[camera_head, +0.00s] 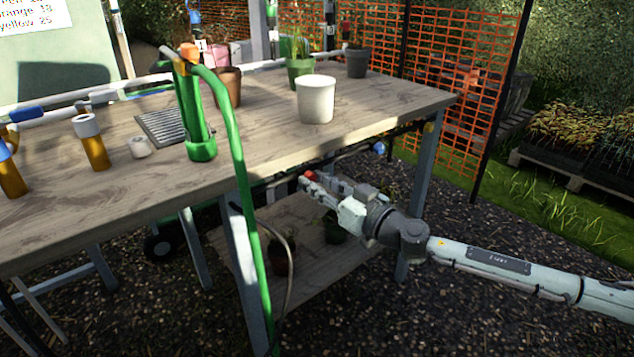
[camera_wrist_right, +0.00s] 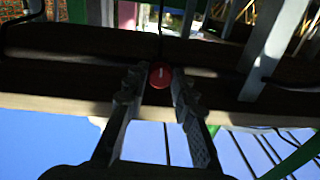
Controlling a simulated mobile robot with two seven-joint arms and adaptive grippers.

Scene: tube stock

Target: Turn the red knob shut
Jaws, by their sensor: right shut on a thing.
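The red knob (camera_wrist_right: 160,75) shows in the right wrist view as a round disc with a small pale mark. My right gripper (camera_wrist_right: 159,88) has its two fingers on either side of the knob and is shut on it. In the head view the knob (camera_head: 309,175) is a small red spot under the table's front edge, at the tip of my right gripper (camera_head: 307,182). Most of the knob is hidden there by the fingers. My left gripper is not in view.
The wooden table (camera_head: 385,105) stands above the knob. A white pot (camera_head: 315,100) and a green pump (camera_head: 195,110) stand on it. A green hose (camera_head: 243,190) hangs over the front edge, left of my right gripper. A lower shelf (camera_head: 310,270) holds dark pots.

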